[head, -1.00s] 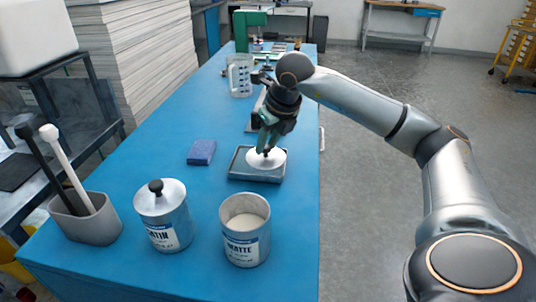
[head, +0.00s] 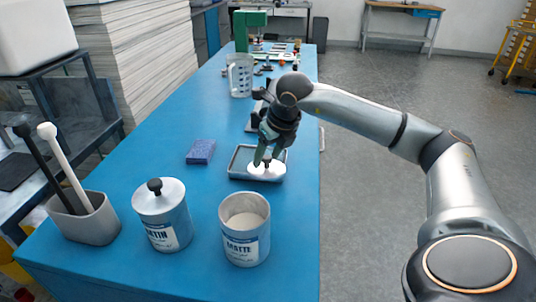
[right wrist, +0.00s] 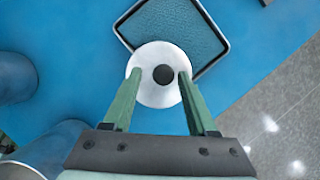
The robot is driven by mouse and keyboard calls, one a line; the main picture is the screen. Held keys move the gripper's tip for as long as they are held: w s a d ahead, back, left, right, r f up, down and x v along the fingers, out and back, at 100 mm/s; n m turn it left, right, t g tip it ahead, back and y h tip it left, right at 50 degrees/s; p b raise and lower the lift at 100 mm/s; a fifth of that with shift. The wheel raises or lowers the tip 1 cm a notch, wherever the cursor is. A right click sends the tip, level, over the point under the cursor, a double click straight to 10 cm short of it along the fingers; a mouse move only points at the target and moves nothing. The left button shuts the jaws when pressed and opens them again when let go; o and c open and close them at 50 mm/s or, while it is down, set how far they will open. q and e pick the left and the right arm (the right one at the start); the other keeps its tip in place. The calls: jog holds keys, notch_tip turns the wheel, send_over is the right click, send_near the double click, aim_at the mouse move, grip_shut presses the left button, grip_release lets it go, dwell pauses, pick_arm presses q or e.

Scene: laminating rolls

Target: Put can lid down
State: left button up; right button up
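The can lid (head: 267,174), a white disc with a dark knob, lies at the near part of the grey tray (head: 236,163). In the right wrist view the lid (right wrist: 160,97) overlaps the tray's near corner. My right gripper (head: 265,161) is just above it. Its green fingers stand apart on either side of the knob, with gaps, so it is open and not holding the lid. The open can (head: 245,248), labelled MATTE, stands nearer with pale contents. The can beside it (head: 170,228) has its lid on. My left gripper is not in view.
A blue sponge block (head: 201,151) lies left of the tray. A grey holder (head: 88,222) with two long-handled tools stands at the left. A clear measuring jug (head: 240,75) is farther back. The table's right edge is close to the tray.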

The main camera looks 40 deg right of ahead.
jog(key=shift+r+p, duration=0.4)
jog(key=shift+r, duration=0.15)
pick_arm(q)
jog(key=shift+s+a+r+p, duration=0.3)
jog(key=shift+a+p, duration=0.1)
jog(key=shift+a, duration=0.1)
pick_arm(e)
jog(key=v, duration=1.1)
jog(key=shift+s+r, duration=0.2)
jog(key=shift+s, duration=0.05)
jog(key=shift+a, duration=0.1)
